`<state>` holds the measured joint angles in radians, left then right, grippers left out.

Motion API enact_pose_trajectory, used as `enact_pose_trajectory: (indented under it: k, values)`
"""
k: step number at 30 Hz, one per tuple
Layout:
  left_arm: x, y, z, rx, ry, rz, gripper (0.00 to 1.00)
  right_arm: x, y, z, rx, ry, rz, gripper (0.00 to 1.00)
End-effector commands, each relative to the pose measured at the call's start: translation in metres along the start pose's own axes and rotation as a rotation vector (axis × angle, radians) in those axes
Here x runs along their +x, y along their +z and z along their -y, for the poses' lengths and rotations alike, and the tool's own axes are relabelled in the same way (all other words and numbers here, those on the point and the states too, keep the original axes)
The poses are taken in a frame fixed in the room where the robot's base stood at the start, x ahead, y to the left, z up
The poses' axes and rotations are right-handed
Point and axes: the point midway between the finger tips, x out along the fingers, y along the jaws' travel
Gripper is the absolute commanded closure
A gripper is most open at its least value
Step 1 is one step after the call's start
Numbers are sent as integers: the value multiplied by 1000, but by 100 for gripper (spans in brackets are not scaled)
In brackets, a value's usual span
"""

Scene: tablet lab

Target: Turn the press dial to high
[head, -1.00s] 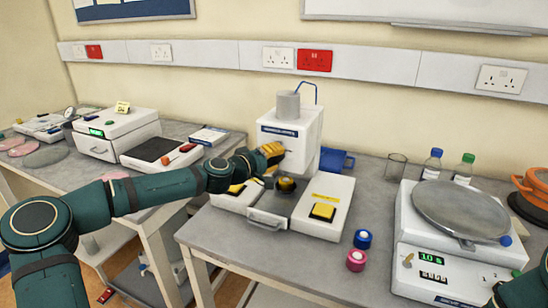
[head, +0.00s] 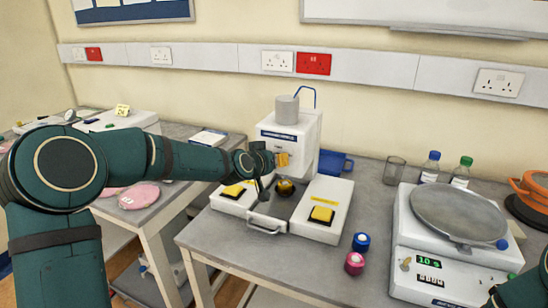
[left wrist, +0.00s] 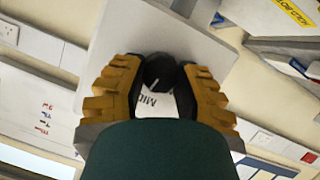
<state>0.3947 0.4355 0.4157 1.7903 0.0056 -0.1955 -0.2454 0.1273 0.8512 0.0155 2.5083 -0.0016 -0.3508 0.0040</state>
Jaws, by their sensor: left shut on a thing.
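The white press (head: 298,133) stands on the grey bench with a grey cylinder on top. Its black dial (left wrist: 159,69) shows in the left wrist view, with a white pointer line and printed letters, seemingly "MID", below it in the picture. My left gripper (head: 283,160) is at the press front, and its yellow fingers are closed around the dial, one on each side. In the head view the dial is hidden by the fingers. Only a piece of my right arm shows at the right edge; its gripper is out of view.
Yellow buttons (head: 321,214) flank the dark press bed, which has a front handle (head: 265,226).

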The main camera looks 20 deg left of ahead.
Motion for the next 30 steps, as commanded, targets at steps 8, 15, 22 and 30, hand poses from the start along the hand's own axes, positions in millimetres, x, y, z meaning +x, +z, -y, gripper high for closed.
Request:
enact_pose_trajectory:
  k: [8,15,22,30]
  values:
    - [0,-3,-7,226,-87,3,100,-27,-1,10,3,0,2,100]
    - [0,-1,-6,428,-172,5,100,-49,-11,18,10,3,-20,100]
    - [0,1,-5,596,-242,5,100,-62,-19,23,14,4,-36,100]
    - [1,2,-3,722,-298,3,100,-71,-23,26,17,5,-47,100]
